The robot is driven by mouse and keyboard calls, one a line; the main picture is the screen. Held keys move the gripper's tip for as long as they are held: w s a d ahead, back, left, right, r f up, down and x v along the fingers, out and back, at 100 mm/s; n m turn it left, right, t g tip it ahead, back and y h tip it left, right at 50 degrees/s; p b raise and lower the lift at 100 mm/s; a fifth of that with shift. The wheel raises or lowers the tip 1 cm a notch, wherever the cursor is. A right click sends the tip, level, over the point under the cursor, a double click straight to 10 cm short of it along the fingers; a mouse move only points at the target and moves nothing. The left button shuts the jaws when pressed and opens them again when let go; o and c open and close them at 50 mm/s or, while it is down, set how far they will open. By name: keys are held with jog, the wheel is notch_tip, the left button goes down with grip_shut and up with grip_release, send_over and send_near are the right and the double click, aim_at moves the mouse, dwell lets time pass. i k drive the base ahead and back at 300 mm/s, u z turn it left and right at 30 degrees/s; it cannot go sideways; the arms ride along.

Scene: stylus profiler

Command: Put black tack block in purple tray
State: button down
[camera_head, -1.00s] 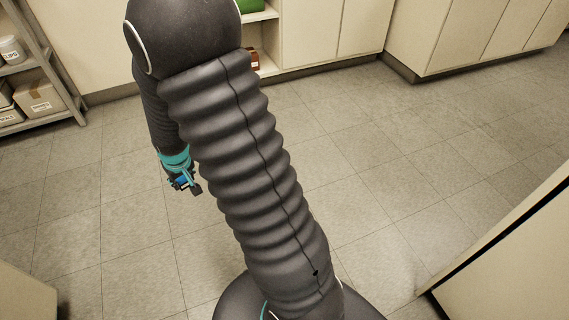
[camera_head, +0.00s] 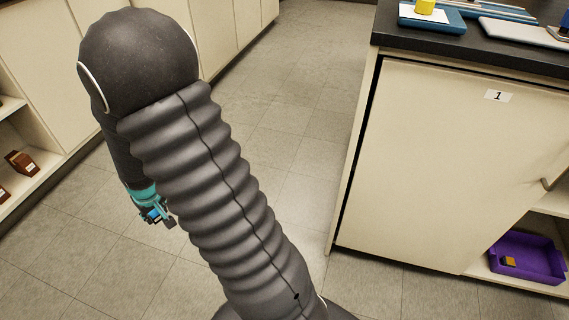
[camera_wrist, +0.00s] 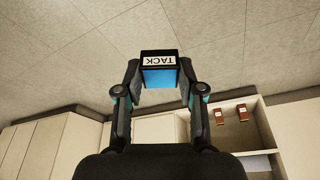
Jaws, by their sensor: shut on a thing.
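My gripper (camera_wrist: 159,82) is shut on the black tack block (camera_wrist: 160,57), which has a white label reading TACK and a blue face below it in the wrist view. In the head view my gripper (camera_head: 158,217) hangs low at the left beside my arm, well above the floor, and the block there is mostly hidden. The purple tray (camera_head: 548,262) sits on a low open shelf at the lower right, far from my gripper. A small orange and dark block (camera_head: 509,261) lies inside the tray at its left side.
A bench cabinet (camera_head: 440,160) labelled 1 with a dark top (camera_head: 470,50) stands at the right. A blue tray (camera_head: 433,21) with a yellow item is on top. Open shelves with brown bottles (camera_head: 22,162) are at the left. The tiled floor between is clear.

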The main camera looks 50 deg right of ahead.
aim_at(536, 271)
jog(key=k, duration=2.05)
jog(key=z, duration=2.25)
jog(key=i, duration=0.5)
jog(key=z, duration=0.05)
